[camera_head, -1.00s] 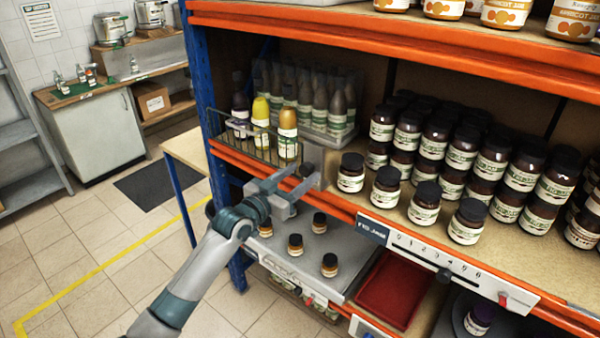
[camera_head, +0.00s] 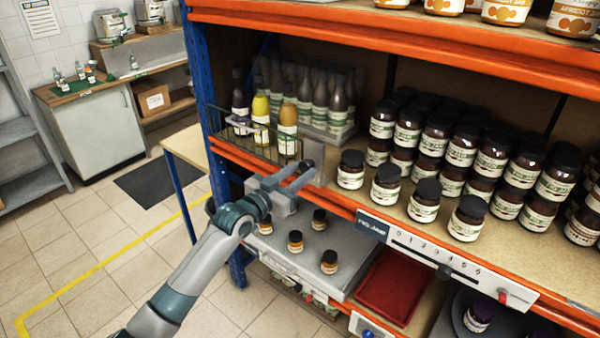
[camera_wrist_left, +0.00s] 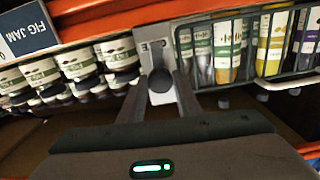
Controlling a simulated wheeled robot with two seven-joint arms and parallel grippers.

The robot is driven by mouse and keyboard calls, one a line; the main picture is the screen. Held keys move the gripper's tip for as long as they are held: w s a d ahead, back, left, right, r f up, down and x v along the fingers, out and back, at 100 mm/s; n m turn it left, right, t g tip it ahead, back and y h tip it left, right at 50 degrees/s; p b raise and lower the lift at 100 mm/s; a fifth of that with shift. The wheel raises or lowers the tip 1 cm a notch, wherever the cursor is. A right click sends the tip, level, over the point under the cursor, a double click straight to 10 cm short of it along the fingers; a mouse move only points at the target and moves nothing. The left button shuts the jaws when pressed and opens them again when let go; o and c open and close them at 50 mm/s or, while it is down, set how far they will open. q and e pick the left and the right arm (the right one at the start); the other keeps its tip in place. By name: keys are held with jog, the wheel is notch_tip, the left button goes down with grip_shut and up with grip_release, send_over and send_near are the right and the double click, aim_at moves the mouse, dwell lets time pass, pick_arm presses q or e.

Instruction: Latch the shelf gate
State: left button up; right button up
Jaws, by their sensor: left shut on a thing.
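The shelf gate (camera_head: 262,146), a low wire rail, stands across the left part of the middle shelf in front of several bottles. It also shows at the right in the left wrist view (camera_wrist_left: 262,50). At its right end is a grey latch plate (camera_wrist_left: 153,54) with a dark round knob (camera_wrist_left: 160,81). My left gripper (camera_head: 305,170) is at this knob, its fingers shut on it from both sides. The fingers hide part of the knob in the head view. Whether the latch is engaged I cannot tell. My right gripper is not in view.
Dark jars (camera_head: 424,200) stand along the shelf edge just right of the latch. Below are a grey tray top (camera_head: 285,245) with small jars and a red tray (camera_head: 392,290).

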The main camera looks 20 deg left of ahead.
pick_arm(q)
jog(key=m, duration=0.7)
jog(key=shift+a+r+m, duration=0.1)
jog(key=shift+m, duration=0.3)
jog(key=m, duration=0.4)
jog(key=shift+r+m, duration=0.1)
jog(key=shift+m, duration=0.2)
jog(key=m, duration=0.5)
jog(key=o, duration=1.1)
jog(key=shift+s, duration=0.1)
